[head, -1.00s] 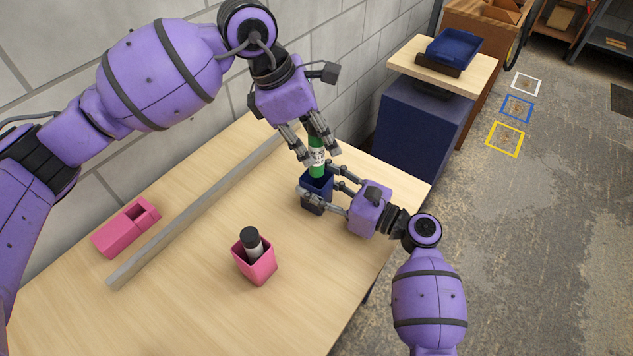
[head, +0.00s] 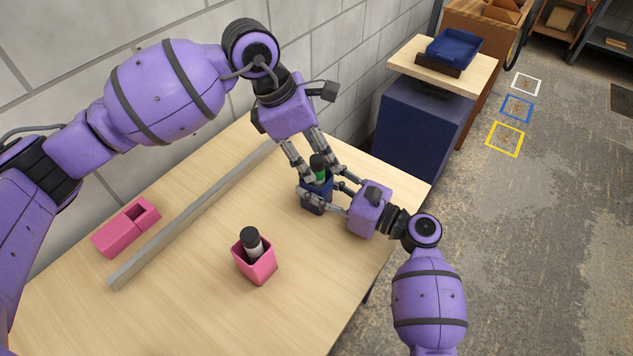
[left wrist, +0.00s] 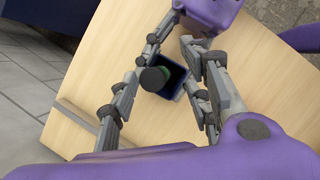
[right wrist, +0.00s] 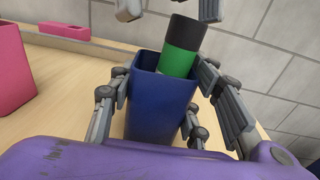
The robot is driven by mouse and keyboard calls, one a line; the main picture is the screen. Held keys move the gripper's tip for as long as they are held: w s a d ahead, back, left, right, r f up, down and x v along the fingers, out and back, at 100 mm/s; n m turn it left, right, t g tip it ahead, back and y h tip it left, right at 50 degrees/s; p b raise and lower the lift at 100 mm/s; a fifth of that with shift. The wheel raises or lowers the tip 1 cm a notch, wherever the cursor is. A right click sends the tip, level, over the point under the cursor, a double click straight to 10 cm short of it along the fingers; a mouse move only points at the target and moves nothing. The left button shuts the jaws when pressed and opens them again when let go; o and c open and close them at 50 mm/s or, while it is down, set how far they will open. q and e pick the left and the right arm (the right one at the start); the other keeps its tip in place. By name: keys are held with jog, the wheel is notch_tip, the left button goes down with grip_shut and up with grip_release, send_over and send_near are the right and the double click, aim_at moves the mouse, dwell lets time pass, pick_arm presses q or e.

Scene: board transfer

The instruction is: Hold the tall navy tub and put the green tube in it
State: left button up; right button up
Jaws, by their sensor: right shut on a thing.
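The tall navy tub (head: 316,201) stands on the table, and my right gripper (head: 322,187) is shut on it, one finger on each side. The tub also shows in the right wrist view (right wrist: 157,108). The green tube (head: 319,172), with a black cap, stands in the tub, leaning a little; its top sticks out above the rim in the right wrist view (right wrist: 179,62). Its lower part is hidden inside. My left gripper (head: 317,169) is open above the tub, its fingers apart on either side of the tube. The left wrist view shows the tube's cap (left wrist: 154,79) between them.
A pink tub (head: 256,267) with a black-capped tube (head: 252,243) stands nearer the front. A pink block-like holder (head: 125,228) lies behind a long grey bar (head: 190,217). A blue tray (head: 453,47) sits on a separate stand. The table front is clear.

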pick_arm(q)
jog(key=v, duration=1.2)
jog(key=shift+d, duration=0.1)
pick_arm(e)
jog(key=o, duration=1.2)
jog(key=shift+o, duration=0.2)
jog(key=v, duration=1.2)
